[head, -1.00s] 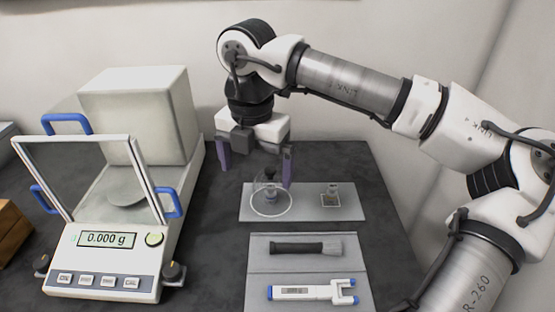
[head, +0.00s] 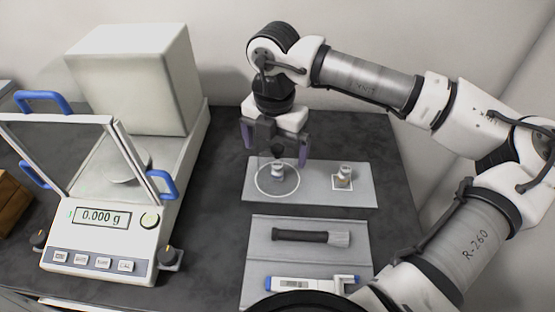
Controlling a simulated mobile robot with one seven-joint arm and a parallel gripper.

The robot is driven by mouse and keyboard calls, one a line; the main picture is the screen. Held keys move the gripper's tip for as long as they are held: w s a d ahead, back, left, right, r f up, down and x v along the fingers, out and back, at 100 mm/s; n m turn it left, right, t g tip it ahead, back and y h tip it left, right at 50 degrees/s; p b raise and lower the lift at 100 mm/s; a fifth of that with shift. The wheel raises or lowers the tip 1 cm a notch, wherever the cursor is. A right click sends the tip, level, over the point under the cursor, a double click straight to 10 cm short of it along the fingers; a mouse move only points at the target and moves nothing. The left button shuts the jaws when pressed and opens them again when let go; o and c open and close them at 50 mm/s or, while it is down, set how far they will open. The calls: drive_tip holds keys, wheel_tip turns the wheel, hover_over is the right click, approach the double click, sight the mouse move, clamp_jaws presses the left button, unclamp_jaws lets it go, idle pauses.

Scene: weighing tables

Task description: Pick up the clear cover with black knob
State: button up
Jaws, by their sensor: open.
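The clear cover (head: 278,169) stands inside the white circle on the upper grey mat (head: 318,196). Its black knob (head: 278,150) shows on top, and a small whitish item shows at the cover, though its see-through wall is hard to make out. My gripper (head: 276,150) is open, with its purple fingers on the left and right of the knob. The fingers look apart from the cover, and their exact height is hard to tell.
A small jar (head: 344,173) stands in the white square at right. A brush (head: 300,237) and a blue-and-white tool (head: 312,283) lie on the lower mat (head: 262,262). The balance (head: 107,231) reads 0.000 g at left. Dark table between is clear.

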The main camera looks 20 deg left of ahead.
sight(278, 158)
drive_tip(key=shift+w+d+f+p, duration=0.15)
drive_tip(key=shift+f+p, duration=0.4)
drive_tip(key=shift+f, duration=0.85)
drive_tip(key=shift+w+a+f+p, duration=0.1)
drive_tip(key=shift+w+f+p, duration=0.3)
drive_tip(key=shift+f, duration=0.95)
drive_tip(key=shift+s+d, duration=0.1)
drive_tip(key=shift+s, duration=0.05)
drive_tip(key=shift+c, duration=0.3)
drive_tip(key=c, duration=1)
